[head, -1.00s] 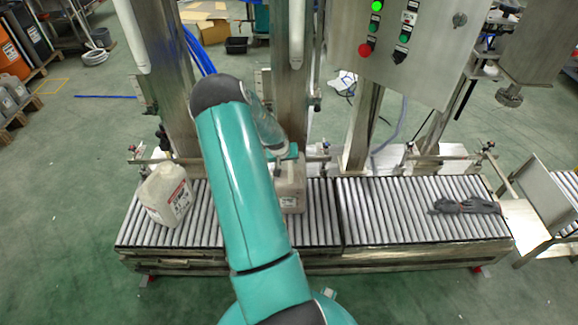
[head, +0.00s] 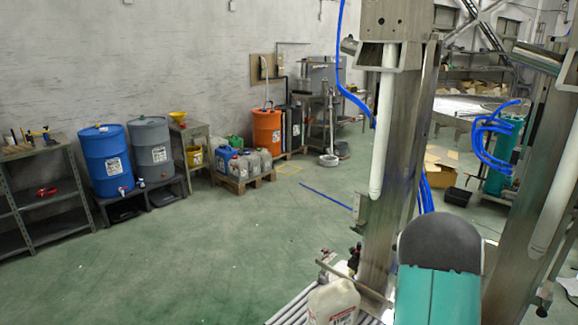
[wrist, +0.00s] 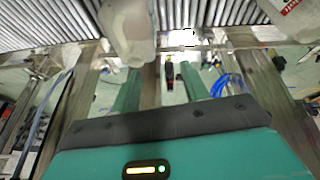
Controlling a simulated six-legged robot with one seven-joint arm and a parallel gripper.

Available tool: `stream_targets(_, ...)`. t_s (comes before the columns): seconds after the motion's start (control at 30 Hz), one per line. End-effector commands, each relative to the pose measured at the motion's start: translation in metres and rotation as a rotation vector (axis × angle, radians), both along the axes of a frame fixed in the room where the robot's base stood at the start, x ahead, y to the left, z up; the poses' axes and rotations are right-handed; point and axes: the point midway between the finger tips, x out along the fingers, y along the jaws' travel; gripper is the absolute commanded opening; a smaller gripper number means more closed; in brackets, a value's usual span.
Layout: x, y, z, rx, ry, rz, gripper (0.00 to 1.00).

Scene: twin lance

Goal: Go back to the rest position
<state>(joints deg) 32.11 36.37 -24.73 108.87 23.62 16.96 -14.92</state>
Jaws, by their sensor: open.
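In the wrist view, which is upside down, the two green fingers of my gripper (wrist: 158,78) stand well apart with nothing held between them. A pale jug (wrist: 126,28) on the rollers lies beyond the fingertips, and its neck end comes near the left finger. I cannot tell whether they touch. A second white jug with a red label (wrist: 295,8) is cut off at the top right. In the head view, a white jug (head: 335,303) shows at the bottom edge, left of my teal arm. My gripper is out of the head view.
The roller conveyor (head: 292,308) is mostly below the head view. Steel posts (head: 398,150) with a pale hanging tube stand close beside my arm. Drums (head: 106,160), jugs on a pallet (head: 242,178) and a shelf (head: 48,190) line the wall. The green floor at left is clear.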

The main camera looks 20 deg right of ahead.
Motion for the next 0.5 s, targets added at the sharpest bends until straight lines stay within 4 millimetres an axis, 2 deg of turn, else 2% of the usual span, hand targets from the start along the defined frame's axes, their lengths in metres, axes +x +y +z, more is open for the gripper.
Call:
stream_targets(0.03, 0.018, 0.022, 0.022, 0.013, -0.031, 0.038, 0.45)
stream_targets(0.1, 0.036, 0.052, 0.046, 0.037, -0.059, 0.087, 0.45)
stream_targets(0.23, 0.062, 0.110, 0.090, 0.077, -0.105, 0.185, 0.45)
stream_targets(0.37, 0.076, 0.169, 0.130, 0.111, -0.139, 0.287, 0.45)
stream_targets(0.5, 0.079, 0.233, 0.171, 0.136, -0.164, 0.404, 0.45)
